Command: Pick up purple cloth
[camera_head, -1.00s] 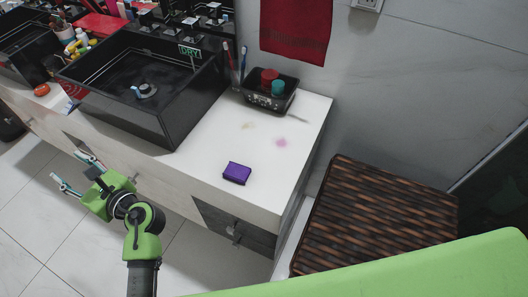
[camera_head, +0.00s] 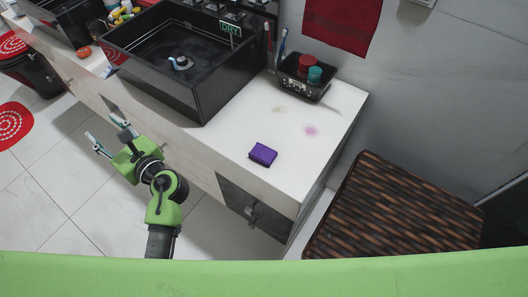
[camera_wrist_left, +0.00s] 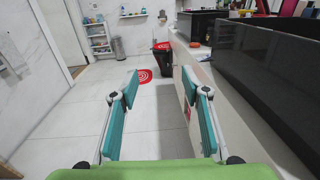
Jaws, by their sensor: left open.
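The purple cloth (camera_head: 263,154) is a small folded block lying on the white counter (camera_head: 235,138), near its front edge. My left gripper (camera_head: 107,138) is open and empty, in front of the counter and left of the cloth, apart from it. In the left wrist view my left gripper (camera_wrist_left: 160,107) shows its two teal fingers spread, with floor between them; the cloth is not in that view. My right gripper is in neither view.
A black vessel sink (camera_head: 185,62) stands on the counter left of the cloth. A black tray (camera_head: 305,77) with red and teal cups is behind it. A brown woven hamper (camera_head: 390,212) stands to the right. Two pinkish and yellowish stains mark the counter near the cloth.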

